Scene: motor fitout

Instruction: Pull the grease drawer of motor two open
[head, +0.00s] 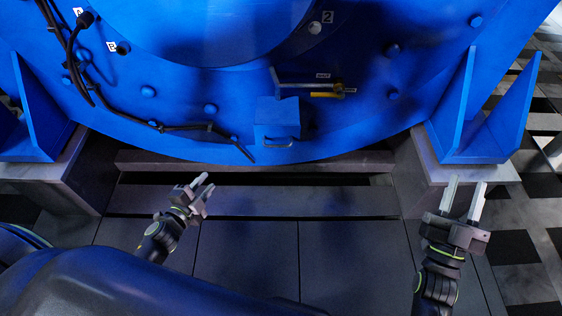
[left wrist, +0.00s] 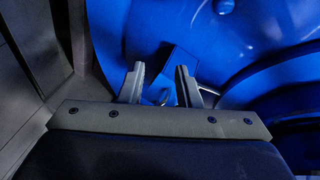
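The motor (head: 215,85) is a large blue round housing marked "2". The grease drawer (head: 270,117) looks like a small blue box low on its face, with a small metal handle (head: 277,143) along its lower front edge. No gap around the drawer shows. My left gripper (head: 209,181) is open and empty, below and left of the drawer, apart from it. In the left wrist view the blue box (left wrist: 176,63) shows beyond and between my open left fingers (left wrist: 160,68), with a bit of handle below. My right gripper (head: 467,182) is open and empty, far right of the drawer.
A yellow-handled lever (head: 327,94) sits just above and right of the drawer. Black cables (head: 80,75) hang on the left of the motor. Blue support feet (head: 485,120) stand on grey blocks at both sides. Grey floor panels (head: 245,255) lie below.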

